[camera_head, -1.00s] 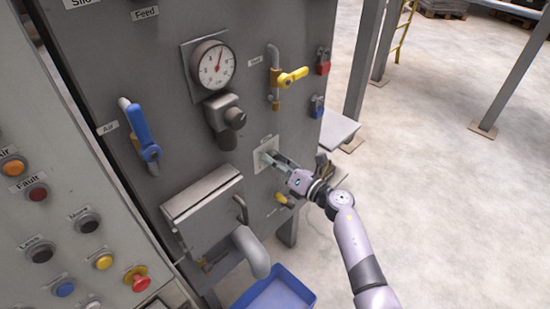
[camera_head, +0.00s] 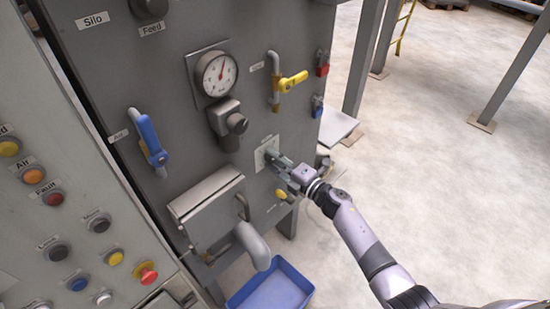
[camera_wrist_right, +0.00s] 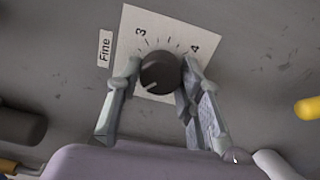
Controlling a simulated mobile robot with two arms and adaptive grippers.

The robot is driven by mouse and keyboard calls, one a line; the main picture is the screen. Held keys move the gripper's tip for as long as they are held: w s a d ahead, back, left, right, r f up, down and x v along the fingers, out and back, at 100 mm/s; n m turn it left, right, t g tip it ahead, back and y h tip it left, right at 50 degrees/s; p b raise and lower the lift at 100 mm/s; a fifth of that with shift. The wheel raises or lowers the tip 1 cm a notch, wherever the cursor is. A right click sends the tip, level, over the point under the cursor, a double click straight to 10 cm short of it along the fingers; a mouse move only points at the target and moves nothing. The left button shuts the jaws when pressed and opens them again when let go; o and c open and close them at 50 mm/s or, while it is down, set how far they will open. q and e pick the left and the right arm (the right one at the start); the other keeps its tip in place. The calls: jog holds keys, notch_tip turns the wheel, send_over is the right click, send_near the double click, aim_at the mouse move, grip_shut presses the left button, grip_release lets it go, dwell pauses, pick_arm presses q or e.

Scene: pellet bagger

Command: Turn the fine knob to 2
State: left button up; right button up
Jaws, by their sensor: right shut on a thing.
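The fine knob (camera_wrist_right: 160,72) is dark, round and ridged, on a white scale plate (camera_wrist_right: 139,24) beside the "Fine" label (camera_wrist_right: 105,48). The numbers 3 and 4 show on the plate. The knob's pale pointer mark points to the lower left in the right wrist view, and no number can be read there. My right gripper (camera_wrist_right: 161,69) is shut on the knob, one finger on each side. In the head view my right gripper (camera_head: 272,159) covers most of the knob in front of the plate (camera_head: 263,150). My left gripper is not in view.
A yellow-handled valve (camera_head: 291,81) and a pressure gauge (camera_head: 219,74) are above the knob. A grey chute (camera_head: 207,208) and its bent pipe (camera_head: 254,246) are below left, over a blue bin (camera_head: 272,291). The button console (camera_head: 60,220) is at left.

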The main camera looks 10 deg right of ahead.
jog(key=shift+m, duration=0.4)
jog(key=shift+f, duration=0.1)
jog(key=o, duration=1.2)
jog(key=shift+c, duration=0.2)
jog(key=v, duration=1.2)
